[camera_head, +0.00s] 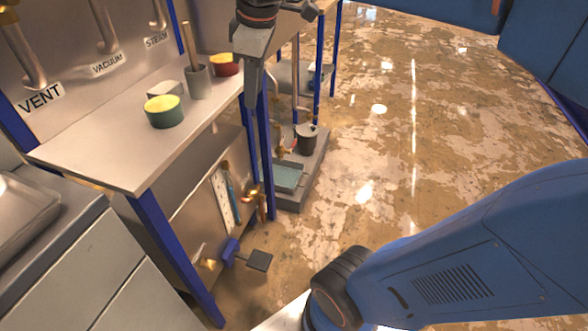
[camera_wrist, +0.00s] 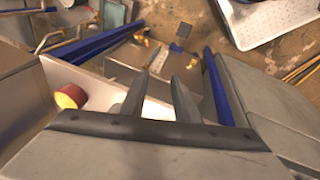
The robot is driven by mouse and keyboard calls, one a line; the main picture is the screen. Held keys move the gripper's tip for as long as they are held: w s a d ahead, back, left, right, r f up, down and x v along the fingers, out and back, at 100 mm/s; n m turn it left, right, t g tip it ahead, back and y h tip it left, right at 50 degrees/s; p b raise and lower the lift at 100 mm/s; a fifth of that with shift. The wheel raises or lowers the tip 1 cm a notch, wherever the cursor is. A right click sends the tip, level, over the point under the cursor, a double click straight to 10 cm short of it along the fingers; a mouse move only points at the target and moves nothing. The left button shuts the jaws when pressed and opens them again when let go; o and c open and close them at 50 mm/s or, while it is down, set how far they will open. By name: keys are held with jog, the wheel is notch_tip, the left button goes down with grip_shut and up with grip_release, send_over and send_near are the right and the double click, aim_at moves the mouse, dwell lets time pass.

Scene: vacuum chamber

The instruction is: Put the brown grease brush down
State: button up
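My gripper (camera_head: 254,92) hangs over the front edge of the metal workbench (camera_head: 118,155), seen side-on in the head view. In the wrist view its two fingers (camera_wrist: 159,82) stand apart with nothing visible between them. I cannot surely make out the brown grease brush. A brown wooden handle (camera_head: 186,42) stands upright in a grey cup (camera_head: 198,82) on the bench, left of my gripper; its lower end is hidden, so I cannot tell whether it is the brush.
A green tub with a yellow top (camera_head: 164,112) and a red one (camera_head: 226,64) stand on the bench, near a pale block (camera_head: 166,89). The red tub also shows in the wrist view (camera_wrist: 70,97). Blue legs (camera_head: 178,258) border the bench. Open floor (camera_head: 390,120) lies right.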

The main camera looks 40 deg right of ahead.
jog(key=s+d+f+m+t, duration=0.1)
jog(key=s+f+m, duration=0.8)
jog(key=f, duration=0.8)
jog(key=s, duration=0.3)
jog(key=shift+s+d+t, duration=0.2)
jog(key=shift+d+t, duration=0.05)
jog(key=shift+t, duration=0.15)
jog(key=shift+r, duration=0.1)
